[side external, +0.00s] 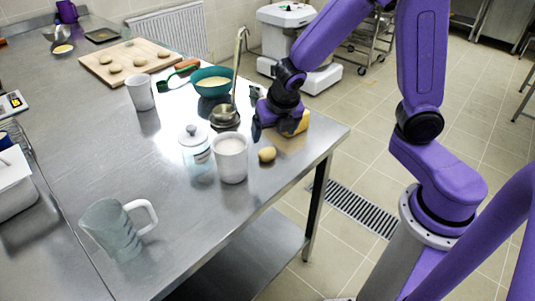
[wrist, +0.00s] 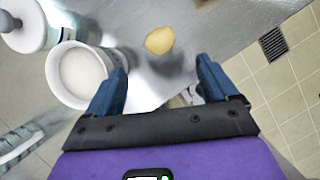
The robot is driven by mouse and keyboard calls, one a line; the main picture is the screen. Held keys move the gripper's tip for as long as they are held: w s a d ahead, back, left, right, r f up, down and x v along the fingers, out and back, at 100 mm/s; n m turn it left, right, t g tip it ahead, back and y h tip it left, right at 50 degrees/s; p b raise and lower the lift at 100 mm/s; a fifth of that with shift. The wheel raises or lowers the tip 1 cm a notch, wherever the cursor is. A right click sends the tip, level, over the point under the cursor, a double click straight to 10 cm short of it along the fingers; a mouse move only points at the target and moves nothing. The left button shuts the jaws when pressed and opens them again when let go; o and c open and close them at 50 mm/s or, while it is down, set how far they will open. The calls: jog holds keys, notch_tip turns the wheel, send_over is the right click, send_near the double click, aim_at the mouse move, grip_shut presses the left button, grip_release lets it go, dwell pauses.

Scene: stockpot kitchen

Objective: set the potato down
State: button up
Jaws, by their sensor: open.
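A small yellow-brown potato (side external: 267,154) rests on the steel table near its right edge, just right of a white tub. In the wrist view the potato (wrist: 160,40) lies beyond the fingertips and roughly between their lines, with nothing gripping it. My gripper (side external: 277,130) is low over the table, behind the potato in the side view. In the wrist view my gripper (wrist: 162,68) has its two blue fingers wide apart with an empty gap. A yellow item (side external: 297,124) is partly hidden behind my gripper in the side view; I cannot tell what it is.
The white tub (side external: 231,160) and a lidded glass jar (side external: 195,150) stand close by on the left. A ladle (side external: 225,114) and teal bowl (side external: 212,82) are behind. A wooden board (side external: 125,62) holds several potato-like lumps. The front table area is clear around a measuring jug (side external: 115,228).

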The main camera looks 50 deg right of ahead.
aim_at(268, 150)
jog(key=shift+x, duration=5.5)
jog(key=shift+c, duration=0.3)
jog(key=c, duration=1.2)
jog(key=shift+r, duration=0.2)
jog(key=shift+w+r, duration=0.1)
jog(key=shift+r, duration=1.35)
jog(key=s+r, duration=0.3)
jog(key=s, duration=0.1)
jog(key=s+d+r, duration=0.1)
jog(key=s+r, duration=0.2)
jog(key=s, duration=0.2)
jog(key=s+r, duration=0.3)
jog(key=s, duration=0.2)
jog(key=shift+d+r, duration=0.2)
jog(key=shift+r, duration=0.2)
